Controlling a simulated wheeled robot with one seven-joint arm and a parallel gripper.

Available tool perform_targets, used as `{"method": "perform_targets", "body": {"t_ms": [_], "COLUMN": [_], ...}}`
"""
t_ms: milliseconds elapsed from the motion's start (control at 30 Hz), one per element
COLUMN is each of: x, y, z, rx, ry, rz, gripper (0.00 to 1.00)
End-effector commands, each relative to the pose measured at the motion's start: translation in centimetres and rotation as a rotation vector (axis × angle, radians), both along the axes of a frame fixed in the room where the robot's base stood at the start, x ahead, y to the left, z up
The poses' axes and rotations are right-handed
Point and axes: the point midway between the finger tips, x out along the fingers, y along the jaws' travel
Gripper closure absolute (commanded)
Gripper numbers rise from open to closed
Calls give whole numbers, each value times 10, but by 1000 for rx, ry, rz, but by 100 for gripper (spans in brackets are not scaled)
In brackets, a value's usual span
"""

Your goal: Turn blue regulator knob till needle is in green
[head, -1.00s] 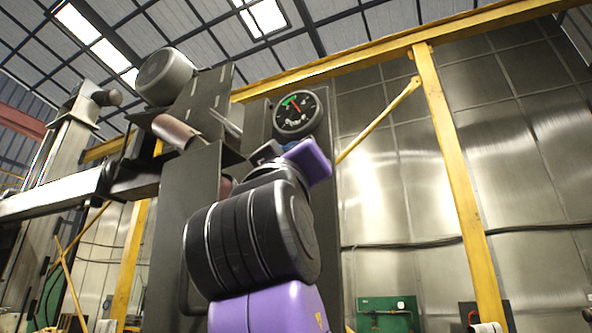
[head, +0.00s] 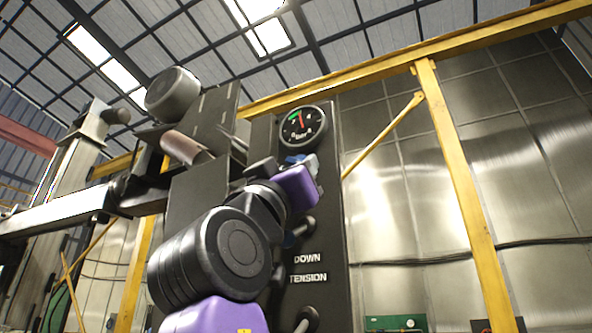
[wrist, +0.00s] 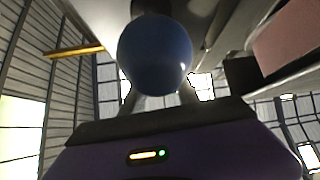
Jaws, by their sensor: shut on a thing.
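The blue regulator knob (wrist: 155,55) fills the upper middle of the wrist view as a round ball. In the head view only a bit of its blue (head: 294,159) shows past my gripper (head: 302,164). My gripper's fingers are shut on the knob, one on either side. The round black gauge (head: 303,127) sits just above the knob on the dark panel. Its red needle points almost straight up, leaning slightly left. The green band (head: 293,117) lies at the dial's upper left, and the needle appears just right of it.
The dark panel (head: 335,220) bears the words DOWN and TENSION, with handles (head: 307,227) below my gripper, partly hidden by my arm. A copper-coloured cylinder (head: 184,148) and a grey drum (head: 172,94) stand out to the left. A yellow post (head: 465,200) rises at right.

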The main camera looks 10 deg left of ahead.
Motion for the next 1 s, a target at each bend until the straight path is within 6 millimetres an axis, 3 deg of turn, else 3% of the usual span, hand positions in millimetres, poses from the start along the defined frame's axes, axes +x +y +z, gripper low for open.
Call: {"method": "perform_targets", "body": {"t_ms": [67,100,133,533,1000], "x": [0,0,0,-5,-50], "y": [1,1,1,2,16], "z": [2,2,2,-6,-52], "rx": [-5,-4,-4,-2,-2], "ry": [-2,-2,-2,-1,-2], "rz": [1,2,2,2,2], "gripper": [100,57,54,54,54]}}
